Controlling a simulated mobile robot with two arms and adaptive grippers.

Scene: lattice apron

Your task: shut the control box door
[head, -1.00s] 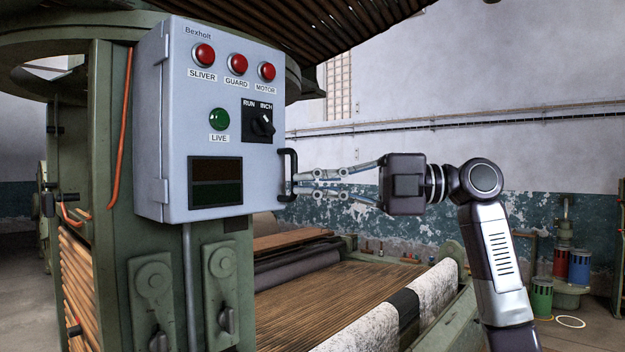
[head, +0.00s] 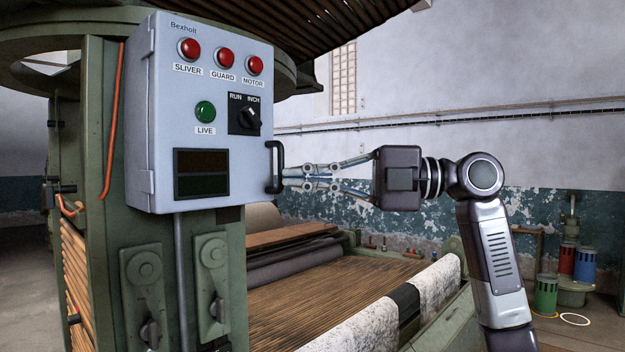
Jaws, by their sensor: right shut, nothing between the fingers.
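The control box (head: 138,120) is a pale grey cabinet on a green machine post. Its door (head: 225,85) carries red lamps, a green lamp, a black switch and a dark window. The door looks flush with the box along its left, hinged side; any gap at its right edge is hidden from this angle. The black door handle (head: 280,167) is at the lower right of the door. My right gripper (head: 286,179) is shut and empty, its fingertips just right of the handle; I cannot tell whether they touch it. My left gripper is not in view.
Below and behind the box is the machine's slatted apron (head: 330,290) with a white and black roller (head: 405,305) along its right. Red, blue and green canisters (head: 545,295) stand at the far right. An orange cable (head: 113,120) runs down the post.

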